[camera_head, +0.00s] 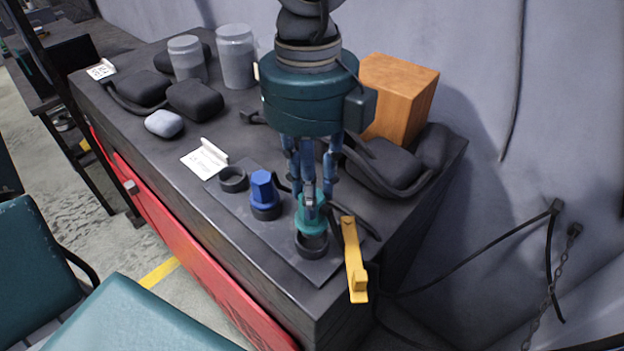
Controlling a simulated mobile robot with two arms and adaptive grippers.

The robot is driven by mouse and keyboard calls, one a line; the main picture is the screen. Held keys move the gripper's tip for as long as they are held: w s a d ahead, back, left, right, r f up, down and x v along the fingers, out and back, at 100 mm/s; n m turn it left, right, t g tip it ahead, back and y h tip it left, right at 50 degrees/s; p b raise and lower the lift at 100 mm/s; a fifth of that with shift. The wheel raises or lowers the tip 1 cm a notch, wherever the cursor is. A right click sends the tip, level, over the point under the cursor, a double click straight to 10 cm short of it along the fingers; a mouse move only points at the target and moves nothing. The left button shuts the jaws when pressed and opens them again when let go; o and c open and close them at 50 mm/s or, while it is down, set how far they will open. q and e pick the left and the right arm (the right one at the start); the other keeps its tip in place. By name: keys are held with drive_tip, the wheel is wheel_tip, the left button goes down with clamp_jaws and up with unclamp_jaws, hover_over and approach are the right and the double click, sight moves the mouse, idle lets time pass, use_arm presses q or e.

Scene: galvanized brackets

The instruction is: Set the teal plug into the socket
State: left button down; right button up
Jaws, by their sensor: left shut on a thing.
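My left gripper (312,190) comes down from the top of the head view, its blue fingers shut on the teal plug (309,224). The fingers hide part of the plug's upper end. A dark round socket (312,252) on the grey base plate is directly below the plug in the picture. The plug's lower end overlaps the socket's far side in this view. I cannot tell whether it is inside the rim or just above it. My right gripper is not in view.
A blue plug (262,188) stands in a dark ring left of the teal plug, beside an empty dark ring (233,179). A yellow handle (354,262) is close on the right. A wooden block (400,95) and black pouches (382,168) stand behind. Jars (236,55) are at back left.

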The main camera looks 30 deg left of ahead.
use_arm(q)
drive_tip(key=shift+r, duration=0.1)
drive_tip(key=shift+b, duration=0.5)
idle(0.6)
drive_tip(key=shift+b, duration=0.45)
drive_tip(key=shift+f+b, duration=2.05)
drive_tip(key=shift+b, duration=0.3)
drive_tip(key=c, duration=1.4)
unclamp_jaws()
drive_tip(key=shift+r, duration=0.1)
drive_tip(key=shift+o, duration=0.2)
